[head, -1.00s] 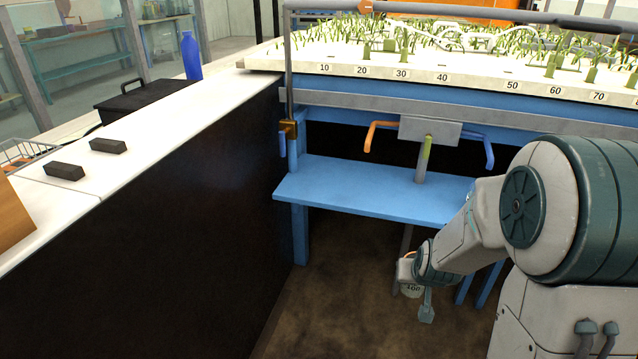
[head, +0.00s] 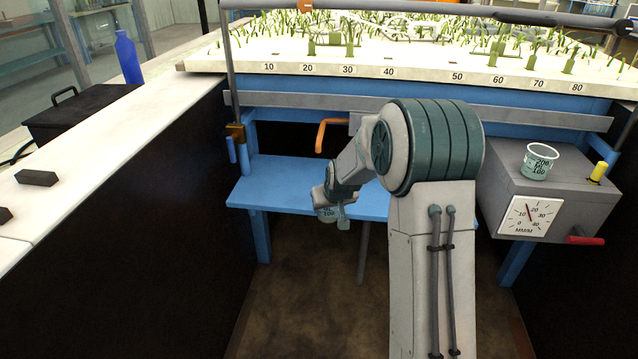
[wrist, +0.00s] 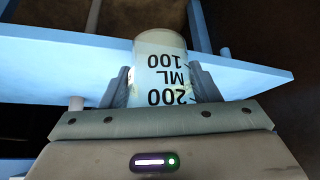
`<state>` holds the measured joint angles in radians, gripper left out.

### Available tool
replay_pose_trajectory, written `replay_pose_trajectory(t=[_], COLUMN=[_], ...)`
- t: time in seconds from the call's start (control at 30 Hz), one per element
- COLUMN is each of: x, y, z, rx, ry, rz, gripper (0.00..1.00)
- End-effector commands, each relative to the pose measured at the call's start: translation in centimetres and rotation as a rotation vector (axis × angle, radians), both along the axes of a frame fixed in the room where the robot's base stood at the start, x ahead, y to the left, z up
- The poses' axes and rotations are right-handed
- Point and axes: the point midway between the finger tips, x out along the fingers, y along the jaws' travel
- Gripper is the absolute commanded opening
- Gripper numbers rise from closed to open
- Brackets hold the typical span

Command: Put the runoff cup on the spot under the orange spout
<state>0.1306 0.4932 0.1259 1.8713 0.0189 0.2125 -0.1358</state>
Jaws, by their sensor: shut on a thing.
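My gripper (head: 338,207) is shut on a clear cup (head: 325,214) with black ML marks. The wrist view shows the cup (wrist: 160,62) between both fingers (wrist: 161,86), with the blue shelf (wrist: 70,55) behind it. In the head view my gripper is at the front edge of the blue shelf (head: 275,185), below the orange spout (head: 322,135). The spout hangs above the shelf, under the plant bed. I cannot make out a marked spot on the shelf. My arm hides part of the shelf and whatever is right of the spout.
A second marked cup (head: 538,162) stands on a grey box with a dial (head: 530,215) at right. A white-topped counter (head: 130,140) with a dark side runs along the left. The plant bed (head: 400,70) lies above the shelf. The shelf's left part is clear.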

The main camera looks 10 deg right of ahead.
Motion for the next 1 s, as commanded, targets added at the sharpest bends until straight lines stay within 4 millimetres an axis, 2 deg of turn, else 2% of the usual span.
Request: replay_pose_trajectory(t=[0.1,0.3,0.63,0.9,1.0], x=[2.7,6.3,8.7,11.7,11.7], y=[0.2,0.4,0.5,0.7,0.7], z=[-0.1,-0.1,0.0,0.0,-0.3], rx=[0.001,0.000,-0.001,0.000,0.000], ry=[-0.002,-0.001,-0.001,-0.001,0.000], rz=[-0.001,-0.001,-0.003,-0.004,-0.004], gripper=[0.33,0.33,0.33,0.33,0.33])
